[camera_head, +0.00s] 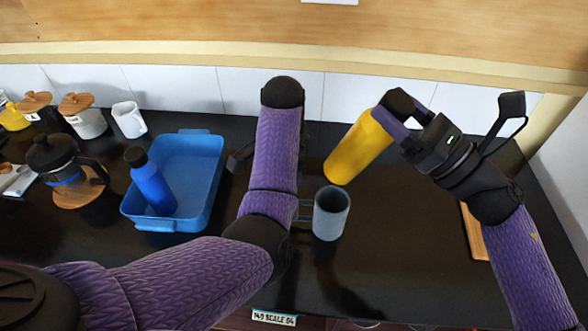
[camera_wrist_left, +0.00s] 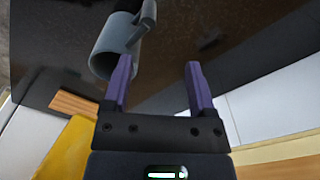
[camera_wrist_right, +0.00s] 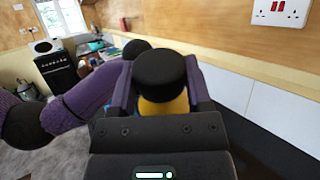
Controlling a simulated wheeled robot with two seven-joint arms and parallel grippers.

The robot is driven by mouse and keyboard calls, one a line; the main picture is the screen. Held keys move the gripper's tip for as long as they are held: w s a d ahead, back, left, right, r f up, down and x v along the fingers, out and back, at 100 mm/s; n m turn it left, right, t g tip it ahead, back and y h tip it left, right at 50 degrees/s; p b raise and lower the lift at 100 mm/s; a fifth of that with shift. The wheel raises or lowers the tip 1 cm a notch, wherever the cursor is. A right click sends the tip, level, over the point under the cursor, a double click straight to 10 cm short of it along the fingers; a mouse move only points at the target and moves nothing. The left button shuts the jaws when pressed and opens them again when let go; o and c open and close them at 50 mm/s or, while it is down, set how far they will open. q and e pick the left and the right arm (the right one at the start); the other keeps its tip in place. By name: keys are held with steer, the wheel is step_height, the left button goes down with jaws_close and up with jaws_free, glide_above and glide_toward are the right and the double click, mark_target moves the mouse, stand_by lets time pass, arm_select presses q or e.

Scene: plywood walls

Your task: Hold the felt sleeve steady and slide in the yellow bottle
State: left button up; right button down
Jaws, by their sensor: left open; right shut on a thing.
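The grey felt sleeve (camera_head: 331,215) stands upright on the black counter, with a loop on its left side. In the right wrist view the cap (camera_wrist_right: 160,74) sits between the fingers.
A blue tray (camera_head: 206,176) holding a blue bottle (camera_head: 152,184) is left of my left arm. A French press (camera_head: 52,160), lidded jars (camera_head: 84,118) and a white mug (camera_head: 129,119) stand further left. A wooden board (camera_head: 473,232) lies at right. Counter in front of the sleeve is clear.

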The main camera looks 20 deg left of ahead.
arm_select(q)
steer(key=shift+s+d+r+m, duration=0.1)
steer(key=shift+s+d+m, duration=0.2)
steer(key=shift+d, duration=0.4)
steer(key=shift+d+f, duration=0.1)
steer(key=shift+f, duration=0.25)
step_height(320, 180, down, 11)
steer(key=shift+f, duration=0.1)
jaws_close()
jaws_free()
step_height(320, 180, up, 12)
steer(key=shift+r, duration=0.1)
